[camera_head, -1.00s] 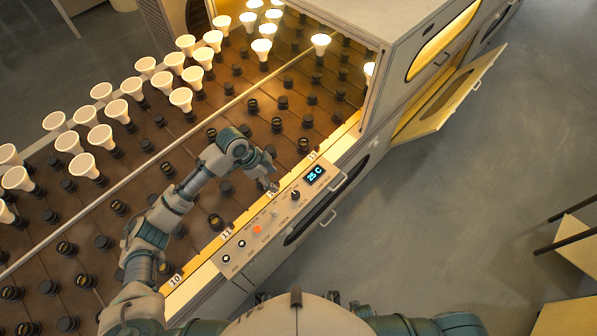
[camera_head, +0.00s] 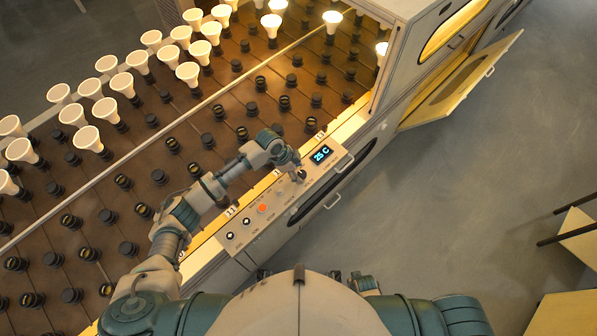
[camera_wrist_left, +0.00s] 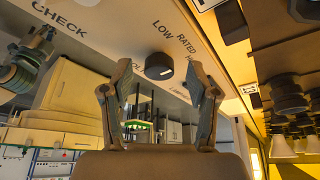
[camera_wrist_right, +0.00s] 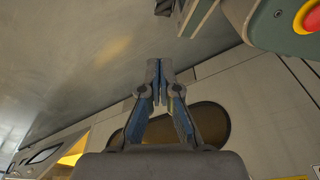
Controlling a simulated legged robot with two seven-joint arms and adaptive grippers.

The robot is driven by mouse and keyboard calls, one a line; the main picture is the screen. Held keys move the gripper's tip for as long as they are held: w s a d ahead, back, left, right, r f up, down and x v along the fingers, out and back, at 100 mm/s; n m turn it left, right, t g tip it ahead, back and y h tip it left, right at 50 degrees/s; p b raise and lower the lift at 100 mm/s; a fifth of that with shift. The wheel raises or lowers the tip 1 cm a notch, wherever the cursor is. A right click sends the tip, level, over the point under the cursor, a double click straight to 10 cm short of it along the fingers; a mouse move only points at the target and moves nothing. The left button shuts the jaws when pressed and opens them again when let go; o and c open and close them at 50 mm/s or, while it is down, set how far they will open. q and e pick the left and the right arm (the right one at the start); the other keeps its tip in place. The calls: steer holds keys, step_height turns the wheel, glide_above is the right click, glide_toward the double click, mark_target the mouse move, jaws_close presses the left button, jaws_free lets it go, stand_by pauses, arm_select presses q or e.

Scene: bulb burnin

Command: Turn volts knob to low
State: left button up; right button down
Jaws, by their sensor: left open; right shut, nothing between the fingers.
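The volts knob (camera_wrist_left: 158,66) is a round black knob with a pale line, on the light panel beside the LOW and RATED markings. In the left wrist view the pale line points toward the lower right. My left gripper (camera_wrist_left: 160,74) is open, with one fingertip on either side of the knob in that view; I cannot tell whether they touch it. In the head view the left gripper (camera_head: 297,172) is over the panel and partly hides the knob. My right gripper (camera_wrist_right: 160,75) is shut and empty, away from the panel.
The control panel carries a lit "25 C" display (camera_head: 321,154), an orange button (camera_head: 262,208) and small black knobs (camera_head: 230,236). Beyond it a brown board (camera_head: 150,190) holds sockets and several white bulbs (camera_head: 88,138). An oven door (camera_head: 460,80) stands open at the right.

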arm_select(q)
steer(key=shift+d+f, duration=0.55)
steer(key=shift+f, duration=0.05)
steer(key=shift+d+r, duration=0.1)
steer(key=shift+d, duration=0.25)
steer(key=shift+a, duration=0.35)
jaws_close()
steer(key=shift+w+a, duration=0.1)
arm_select(e)
steer(key=shift+w+d+r, duration=0.1)
steer(key=shift+w+d, duration=0.15)
